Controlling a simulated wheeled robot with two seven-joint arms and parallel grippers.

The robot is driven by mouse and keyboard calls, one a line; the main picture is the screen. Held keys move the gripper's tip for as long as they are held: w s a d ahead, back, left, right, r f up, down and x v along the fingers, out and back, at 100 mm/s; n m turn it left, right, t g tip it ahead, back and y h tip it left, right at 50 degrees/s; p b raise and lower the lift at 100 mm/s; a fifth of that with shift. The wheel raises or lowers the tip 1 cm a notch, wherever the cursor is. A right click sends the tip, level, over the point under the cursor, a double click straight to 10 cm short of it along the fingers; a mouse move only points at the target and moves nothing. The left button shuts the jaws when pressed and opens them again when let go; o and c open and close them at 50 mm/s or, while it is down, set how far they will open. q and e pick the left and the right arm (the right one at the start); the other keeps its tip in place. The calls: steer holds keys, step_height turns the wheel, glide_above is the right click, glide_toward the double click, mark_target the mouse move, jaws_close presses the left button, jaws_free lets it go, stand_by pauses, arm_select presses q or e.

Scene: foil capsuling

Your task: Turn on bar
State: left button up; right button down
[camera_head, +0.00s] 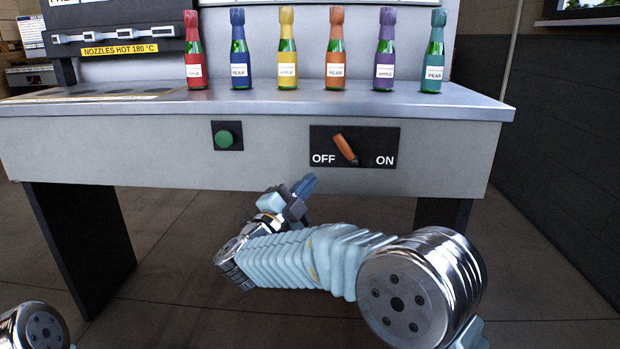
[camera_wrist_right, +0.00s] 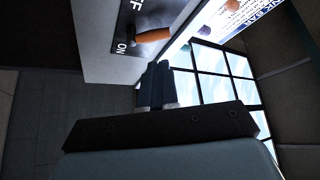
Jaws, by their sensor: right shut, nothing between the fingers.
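The bar switch is an orange lever (camera_head: 345,149) on a black plate (camera_head: 372,134) in the front panel of the table. The plate reads OFF at left and ON at right. The lever's top leans left, toward OFF. My right gripper (camera_head: 306,184) is shut and empty, below and left of the lever, apart from it. In the right wrist view the shut fingers (camera_wrist_right: 156,84) show below the lever (camera_wrist_right: 153,35). My left gripper is out of view.
A green round button (camera_head: 224,139) sits on the panel left of the switch. Several foil-topped bottles (camera_head: 335,60) stand in a row on the table top (camera_head: 300,104). A machine with a hot-nozzle label (camera_head: 120,49) is at the back left. Floor in front is clear.

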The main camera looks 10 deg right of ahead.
mark_target(339, 145)
steer(key=p+x, duration=0.1)
steer(key=x, duration=1)
steer(key=shift+w+d+r+p, duration=0.2)
steer(key=shift+d+p, duration=0.05)
steer(key=shift+p, duration=0.05)
